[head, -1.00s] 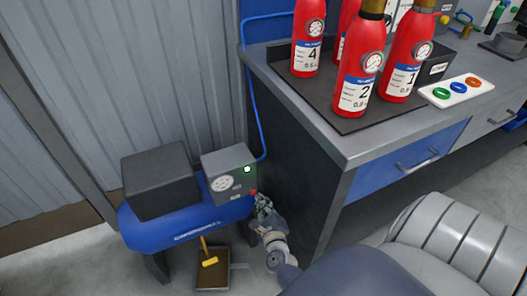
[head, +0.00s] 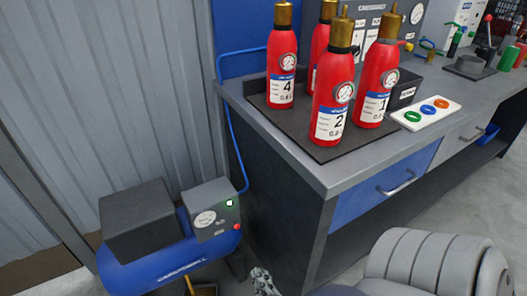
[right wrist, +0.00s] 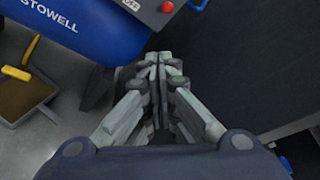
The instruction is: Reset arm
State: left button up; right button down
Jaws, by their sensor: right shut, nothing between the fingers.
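My right gripper (head: 264,280) shows at the bottom edge of the head view, just right of the blue compressor (head: 170,262). In the right wrist view my right gripper (right wrist: 160,62) is shut and empty, its fingertips together. The compressor (right wrist: 85,25) lies ahead and to the left of it there, with a red button (right wrist: 167,7) near the top. The fingers look apart from the compressor. My left gripper is not in view.
A workbench (head: 330,180) stands right of the compressor, with several red extinguishers (head: 333,105) on a dark mat and a white tray (head: 427,113) of coloured rings. A blue hose (head: 232,130) runs along its left side. A dustpan (right wrist: 25,100) lies on the floor.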

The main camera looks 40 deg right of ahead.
jog(key=shift+v, duration=0.85)
jog(key=shift+f, duration=0.25)
